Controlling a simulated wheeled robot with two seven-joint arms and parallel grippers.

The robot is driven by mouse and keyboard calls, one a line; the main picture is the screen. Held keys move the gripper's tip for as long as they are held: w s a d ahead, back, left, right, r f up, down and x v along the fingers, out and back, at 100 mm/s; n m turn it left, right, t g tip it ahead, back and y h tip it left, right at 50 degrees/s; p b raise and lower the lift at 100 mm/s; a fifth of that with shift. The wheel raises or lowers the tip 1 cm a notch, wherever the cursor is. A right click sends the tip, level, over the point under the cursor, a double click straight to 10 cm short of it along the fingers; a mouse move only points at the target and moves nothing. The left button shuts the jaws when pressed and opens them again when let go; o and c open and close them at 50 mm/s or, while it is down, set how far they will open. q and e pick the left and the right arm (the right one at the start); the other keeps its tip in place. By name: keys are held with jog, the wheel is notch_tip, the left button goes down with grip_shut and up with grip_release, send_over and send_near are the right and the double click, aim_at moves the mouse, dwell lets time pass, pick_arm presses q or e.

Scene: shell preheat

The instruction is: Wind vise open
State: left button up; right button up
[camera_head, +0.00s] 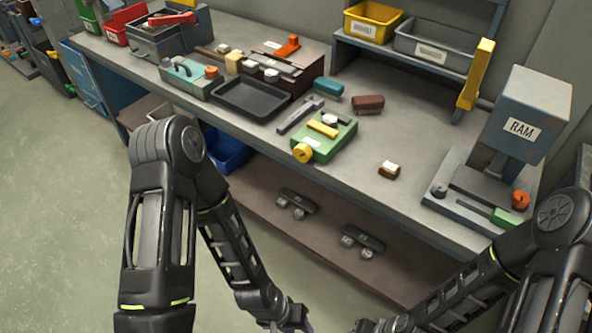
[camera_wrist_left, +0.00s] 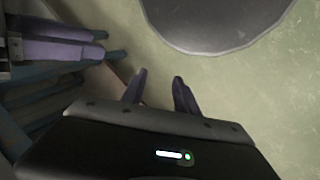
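The vise appears to be the green block (camera_head: 325,138) with a yellow bar on top, standing on the workbench. A round yellow knob (camera_head: 302,153) is on its near left end. How far its jaws stand apart is too small to tell. My left gripper (camera_wrist_left: 160,92) is open and empty in the left wrist view, well away from the bench top. In the head view it is at the bottom edge, in front of the bench. My right gripper, seen partly at upper left in the left wrist view (camera_wrist_left: 62,42), is also low in front of the bench.
A black tray (camera_head: 252,98) and a grey hammer-like tool (camera_head: 300,115) lie left of the vise. A teal and a brown block (camera_head: 368,104) lie behind it. The RAM press (camera_head: 525,115) stands at right.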

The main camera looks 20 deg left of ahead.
pick_arm(q)
jog(key=shift+o, duration=0.5)
jog(key=shift+w, duration=0.1)
